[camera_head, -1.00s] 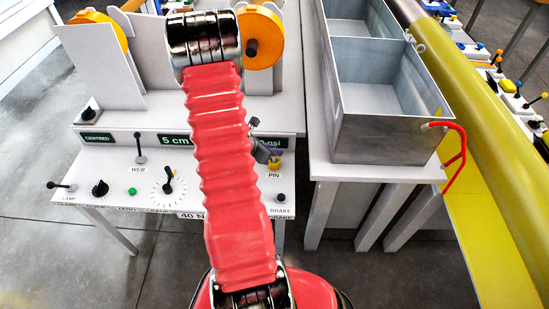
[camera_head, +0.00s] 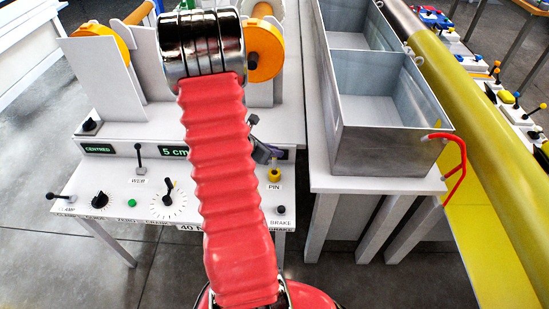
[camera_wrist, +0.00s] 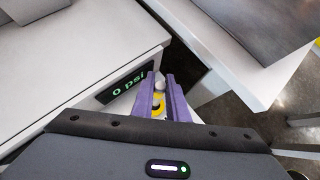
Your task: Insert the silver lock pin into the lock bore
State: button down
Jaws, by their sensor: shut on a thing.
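My gripper (camera_wrist: 160,78) has two purple fingers, shut on the silver lock pin (camera_wrist: 160,86), whose pale end shows between them in the wrist view. A yellow ring (camera_wrist: 157,104) shows just behind it between the fingers. Whether the pin touches the ring I cannot tell. In the head view, my gripper (camera_head: 264,152) is a small dark shape at the right of my red arm, above the yellow fitting (camera_head: 274,175) over the PIN label. The pin cannot be made out there, and the opening of the lock bore is hidden.
A white console (camera_head: 130,200) carries levers, knobs and displays; the brake knob (camera_head: 281,210) is at its right front. A "0 psi" display (camera_wrist: 128,88) is left of my fingers. A metal tank (camera_head: 390,145) stands to the right, across a narrow gap.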

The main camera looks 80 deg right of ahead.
jog(key=shift+r, duration=2.15)
jog(key=shift+w, duration=0.15)
jog(key=w+a+r+n+t, duration=0.25)
jog(key=w+a, duration=0.35)
jog(key=w, duration=0.5)
jog(key=w+a+r+n+t, duration=0.1)
jog(key=w+a+n+t, duration=0.25)
jog(key=w+a, duration=0.5)
jog(key=w+a+r+n+t, duration=0.2)
jog(key=w+a+n, duration=0.25)
jog(key=w, duration=0.85)
jog(key=w+a+r+n+t+y, duration=0.1)
jog(key=w+a+r+n+t, duration=0.1)
jog(key=a, duration=0.9)
jog(key=w+a+r+n+t+y, duration=0.2)
jog(key=w+a+n, duration=0.3)
jog(key=a, duration=0.7)
jog(key=w+a+r+n+t+y, duration=0.2)
jog(key=w+a+n, duration=0.1)
jog(key=a, duration=0.9)
jog(key=shift+w, duration=0.65)
jog(key=shift+w+n, duration=0.15)
jog(key=shift+n, duration=0.1)
